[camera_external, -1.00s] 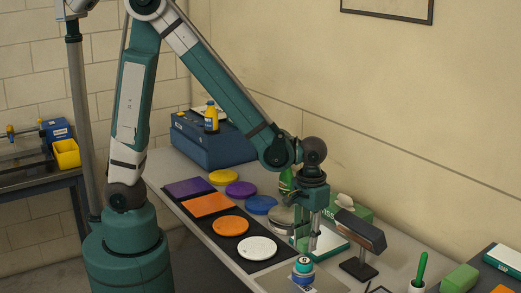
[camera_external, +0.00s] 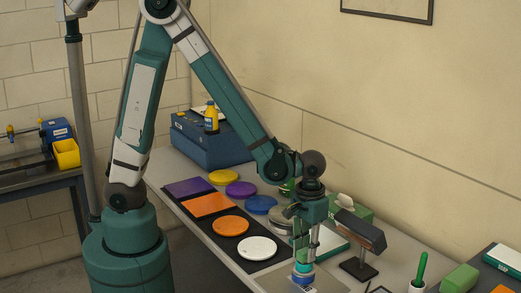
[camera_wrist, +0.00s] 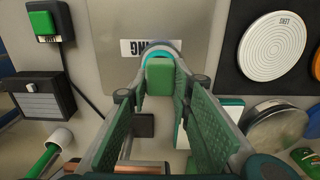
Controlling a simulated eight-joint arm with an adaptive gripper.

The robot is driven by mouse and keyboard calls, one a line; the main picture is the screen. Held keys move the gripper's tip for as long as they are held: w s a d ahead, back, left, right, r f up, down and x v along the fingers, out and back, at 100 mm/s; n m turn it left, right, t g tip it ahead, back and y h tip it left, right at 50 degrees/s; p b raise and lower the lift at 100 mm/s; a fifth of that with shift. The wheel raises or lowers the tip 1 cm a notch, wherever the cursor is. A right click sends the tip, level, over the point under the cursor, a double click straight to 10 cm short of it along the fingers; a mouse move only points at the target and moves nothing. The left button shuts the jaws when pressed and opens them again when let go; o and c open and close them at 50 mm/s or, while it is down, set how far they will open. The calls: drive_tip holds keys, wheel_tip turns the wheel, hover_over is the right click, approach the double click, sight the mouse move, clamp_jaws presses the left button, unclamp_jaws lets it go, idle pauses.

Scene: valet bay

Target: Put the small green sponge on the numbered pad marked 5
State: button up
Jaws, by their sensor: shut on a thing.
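My gripper (camera_wrist: 160,85) has its fingers around a small green block (camera_wrist: 160,78), which looks like the small green sponge. The block is between the fingertips, in front of a blue-teal round object (camera_wrist: 160,48). In the external view my gripper (camera_external: 303,262) is low, at the blue round object (camera_external: 303,275), and the block is not distinct. I cannot tell whether they touch. No pad with a readable 5 shows. Coloured discs and squares lie on the bench: white (camera_external: 257,248), orange (camera_external: 230,226), blue (camera_external: 261,205), purple (camera_external: 241,189) and yellow (camera_external: 223,177).
A dark angled device on a stand (camera_external: 358,238) is close to the right of my gripper. A round metal tin (camera_wrist: 277,126) lies to the right in the wrist view. A larger green block (camera_external: 460,279) and a cup with a green handle (camera_external: 419,272) stand at the front right.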

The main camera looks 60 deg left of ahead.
drive_tip(key=shift+f, duration=0.15)
drive_tip(key=shift+o, duration=1.3)
drive_tip(key=o, duration=0.4)
drive_tip(key=shift+o, duration=0.2)
wheel_tip(320, 180, up, 12)
drive_tip(key=shift+r, duration=0.2)
idle(0.4)
